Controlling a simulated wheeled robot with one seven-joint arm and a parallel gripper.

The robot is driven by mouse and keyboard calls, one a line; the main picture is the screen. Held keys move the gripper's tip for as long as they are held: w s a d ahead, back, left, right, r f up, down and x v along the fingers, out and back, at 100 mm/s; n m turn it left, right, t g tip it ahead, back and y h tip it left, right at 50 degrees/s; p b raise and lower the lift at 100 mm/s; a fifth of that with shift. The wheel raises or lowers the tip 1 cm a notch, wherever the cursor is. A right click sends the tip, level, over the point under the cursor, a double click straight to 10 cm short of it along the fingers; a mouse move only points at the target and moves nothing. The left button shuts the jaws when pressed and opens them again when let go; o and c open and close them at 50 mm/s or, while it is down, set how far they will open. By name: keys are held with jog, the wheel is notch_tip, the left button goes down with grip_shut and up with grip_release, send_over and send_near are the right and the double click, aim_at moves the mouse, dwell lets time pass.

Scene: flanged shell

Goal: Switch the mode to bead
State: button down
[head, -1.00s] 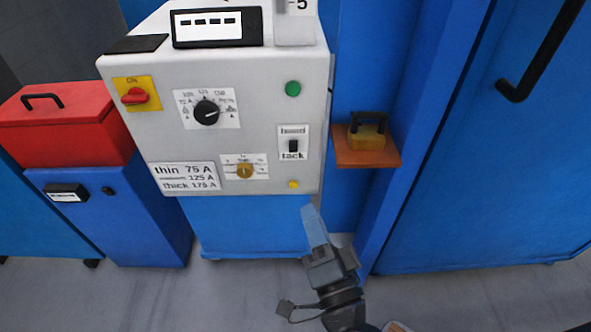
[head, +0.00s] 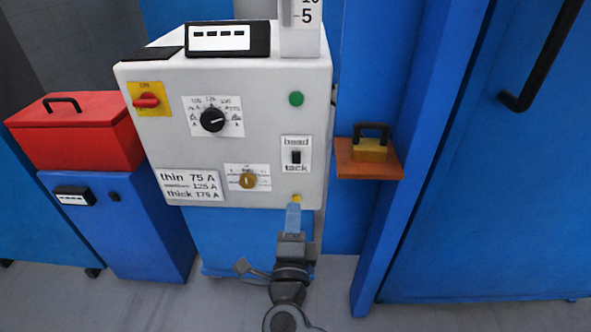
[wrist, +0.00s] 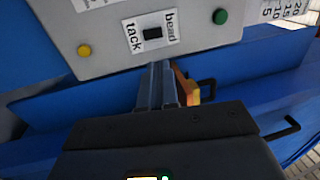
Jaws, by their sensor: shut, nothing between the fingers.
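The mode switch (head: 296,157) is a small black rocker on a white plate, with "bead" printed above it and "tack" below. It sits on the right side of the grey panel (head: 210,140). Which way the rocker is tipped is too small to tell. The switch also shows in the wrist view (wrist: 152,33), with its plate turned sideways. My gripper (head: 294,204) is below the switch, near the panel's lower edge, with its fingers pointing up. In the wrist view, my gripper's fingers (wrist: 157,70) are together and empty, apart from the switch plate.
The panel also carries a green button (head: 296,99), a black dial (head: 212,120), a brass selector (head: 248,181), a red switch (head: 147,101) and a yellow lamp (head: 297,198). A wooden shelf (head: 360,171) with a brass padlock (head: 370,150) juts out to the right.

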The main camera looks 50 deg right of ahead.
aim_at(296, 154)
jog(key=x, duration=1.4)
jog(key=r+p, duration=0.1)
jog(key=p, duration=0.2)
jog(key=shift+w+d+y, duration=0.1)
jog(key=shift+d+y, duration=0.05)
jog(key=shift+y, duration=0.15)
jog(key=shift+f, duration=0.35)
